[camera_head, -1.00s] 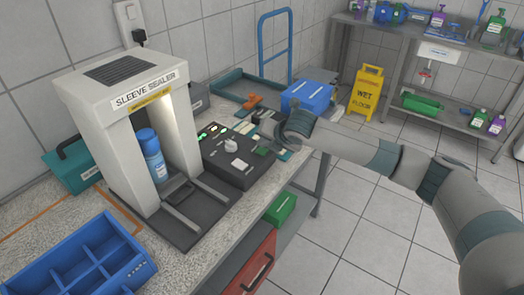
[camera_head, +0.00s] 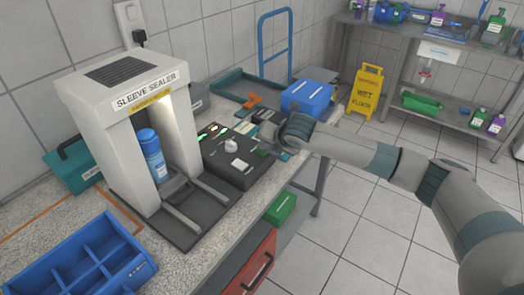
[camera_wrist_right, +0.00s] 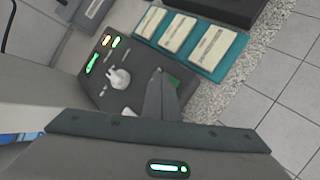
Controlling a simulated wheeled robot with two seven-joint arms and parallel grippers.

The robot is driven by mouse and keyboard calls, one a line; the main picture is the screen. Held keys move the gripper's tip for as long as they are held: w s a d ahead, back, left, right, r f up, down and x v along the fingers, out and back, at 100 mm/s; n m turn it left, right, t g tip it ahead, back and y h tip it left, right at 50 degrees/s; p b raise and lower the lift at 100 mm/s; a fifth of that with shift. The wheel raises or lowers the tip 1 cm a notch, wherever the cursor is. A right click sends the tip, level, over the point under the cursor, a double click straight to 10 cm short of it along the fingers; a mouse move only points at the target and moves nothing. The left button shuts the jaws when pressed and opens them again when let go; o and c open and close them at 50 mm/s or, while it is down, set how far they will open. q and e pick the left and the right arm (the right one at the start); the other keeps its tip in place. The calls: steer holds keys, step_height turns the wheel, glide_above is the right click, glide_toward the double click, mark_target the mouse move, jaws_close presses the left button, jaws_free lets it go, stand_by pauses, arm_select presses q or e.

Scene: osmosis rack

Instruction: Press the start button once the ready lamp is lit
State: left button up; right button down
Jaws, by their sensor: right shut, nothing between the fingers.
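The dark control box (camera_head: 225,168) stands on the bench beside the sleeve sealer (camera_head: 112,125); it also shows in the right wrist view (camera_wrist_right: 91,85). A white knob (camera_wrist_right: 120,78) rises from its top. Along one edge, a long lamp (camera_wrist_right: 92,63) glows green and two smaller lamps glow, one amber (camera_wrist_right: 106,40) and one green (camera_wrist_right: 117,42). Their labels are too small to read. A green button (camera_wrist_right: 174,80) is partly hidden behind my right gripper (camera_wrist_right: 158,74), which is shut and empty, its tip over the box near that button. Contact cannot be told. My left gripper is out of view.
A blue bottle (camera_head: 152,155) stands inside the sealer. A blue divided tray (camera_head: 142,272) is at the front left. A teal tray with pale packets (camera_wrist_right: 228,58) lies beside the box. A blue box (camera_head: 306,97) stands farther back.

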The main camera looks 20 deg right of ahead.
mark_target(264, 153)
steer(key=shift+f, duration=0.3)
stand_by(0.5)
steer(key=shift+r+p, duration=0.85)
steer(key=shift+p, duration=0.25)
step_height(264, 153, up, 5)
steer(key=p, duration=0.5)
steer(key=shift+f, duration=0.1)
stand_by(0.6)
